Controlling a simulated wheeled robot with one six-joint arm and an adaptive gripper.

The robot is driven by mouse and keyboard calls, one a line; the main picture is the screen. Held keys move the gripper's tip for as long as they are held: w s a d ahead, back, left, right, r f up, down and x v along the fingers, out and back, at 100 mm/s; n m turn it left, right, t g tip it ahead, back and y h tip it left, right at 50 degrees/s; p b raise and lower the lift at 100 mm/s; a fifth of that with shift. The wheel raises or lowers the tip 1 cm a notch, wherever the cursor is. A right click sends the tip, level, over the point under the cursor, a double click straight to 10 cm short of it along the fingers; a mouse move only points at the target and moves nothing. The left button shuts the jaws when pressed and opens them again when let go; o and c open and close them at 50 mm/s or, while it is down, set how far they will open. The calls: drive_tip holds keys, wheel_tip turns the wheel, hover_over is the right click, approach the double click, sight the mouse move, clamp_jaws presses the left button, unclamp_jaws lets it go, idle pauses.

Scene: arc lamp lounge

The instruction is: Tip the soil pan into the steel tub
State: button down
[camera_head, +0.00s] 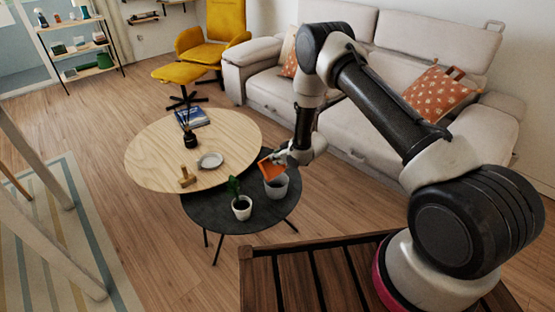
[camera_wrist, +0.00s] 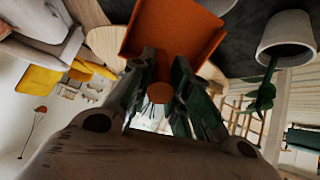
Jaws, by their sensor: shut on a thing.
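The steel tub (camera_head: 277,189) is a pale grey round vessel on the dark low table (camera_head: 222,218). The soil pan (camera_head: 270,168) is orange and steeply tilted just above the tub's far-left rim in the head view. In the wrist view the orange pan (camera_wrist: 175,28) fills the upper middle, and no soil shows on its visible face. My gripper (camera_head: 283,157) is shut on the pan's round handle, which shows between the fingers (camera_wrist: 160,92) in the wrist view. A pale piece at the pan's edge in the wrist view may be the tub's rim. The tub's inside is unclear.
A white pot with a green plant (camera_head: 242,207) stands left of the tub, close by. The round wooden table (camera_head: 150,150) holds a small dish (camera_head: 210,161), a wooden object (camera_head: 187,177), a dark diffuser (camera_head: 190,139) and books (camera_head: 193,117). A sofa (camera_head: 350,115) stands behind.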

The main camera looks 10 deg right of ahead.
drive_tip(key=shift+r+g+h, duration=0.3)
drive_tip(key=shift+g+h, duration=0.3)
drive_tip(key=shift+g, duration=0.2)
